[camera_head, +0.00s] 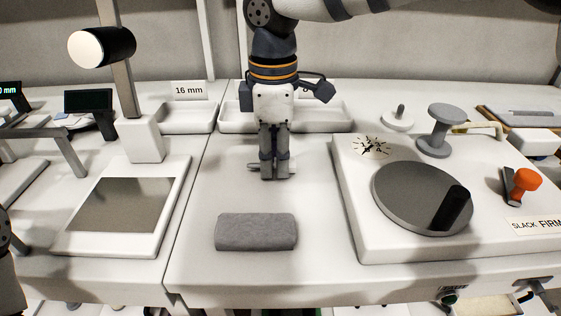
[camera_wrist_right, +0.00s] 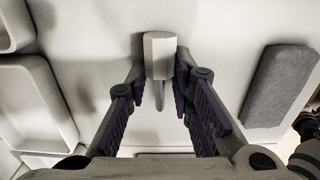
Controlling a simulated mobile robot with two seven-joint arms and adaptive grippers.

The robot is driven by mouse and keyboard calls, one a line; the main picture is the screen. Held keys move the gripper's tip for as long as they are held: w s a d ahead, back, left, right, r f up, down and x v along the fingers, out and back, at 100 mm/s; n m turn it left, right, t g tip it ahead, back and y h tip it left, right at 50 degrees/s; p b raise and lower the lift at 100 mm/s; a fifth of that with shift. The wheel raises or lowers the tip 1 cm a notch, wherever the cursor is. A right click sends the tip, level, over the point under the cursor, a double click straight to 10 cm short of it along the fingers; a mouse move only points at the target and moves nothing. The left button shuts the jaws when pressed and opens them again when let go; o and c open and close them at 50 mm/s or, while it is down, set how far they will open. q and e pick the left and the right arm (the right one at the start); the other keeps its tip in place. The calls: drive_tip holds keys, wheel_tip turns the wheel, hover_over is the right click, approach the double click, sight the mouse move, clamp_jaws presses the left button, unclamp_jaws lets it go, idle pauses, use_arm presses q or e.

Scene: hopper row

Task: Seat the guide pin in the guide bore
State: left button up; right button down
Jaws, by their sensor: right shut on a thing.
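My right gripper (camera_head: 274,173) reaches down from the top middle and is shut on a light grey pin (camera_head: 254,167), at or just above the bench top. In the right wrist view the pin (camera_wrist_right: 160,56) shows a thick faceted head and a thinner rounded stem, between the fingertips (camera_wrist_right: 161,74). The pin lies sideways in the head view, its end sticking out left of the fingers. I cannot tell whether it touches the bench. I cannot make out the guide bore for certain. My left gripper is not in view.
A folded grey cloth (camera_head: 256,232) lies in front of the gripper. To the right stands a white fixture (camera_head: 352,200) with a dark disc (camera_head: 405,195), a spool-like post (camera_head: 440,125) and an orange-knobbed lever (camera_head: 523,182). Shallow trays (camera_head: 190,118) stand behind; a square plate is left.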

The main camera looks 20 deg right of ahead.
sight(274, 166)
drive_tip(key=shift+r, duration=0.35)
drive_tip(key=r, duration=0.3)
drive_tip(key=shift+s+a+r, duration=0.1)
drive_tip(key=shift+s+r, duration=0.1)
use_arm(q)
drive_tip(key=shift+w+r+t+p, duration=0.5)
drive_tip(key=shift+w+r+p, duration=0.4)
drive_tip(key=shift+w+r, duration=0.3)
use_arm(e)
drive_tip(key=s+a+r, duration=0.5)
drive_tip(key=s+r, duration=0.4)
drive_tip(key=s, duration=0.3)
drive_tip(key=shift+s, duration=0.35)
drive_tip(key=shift+f, duration=0.1)
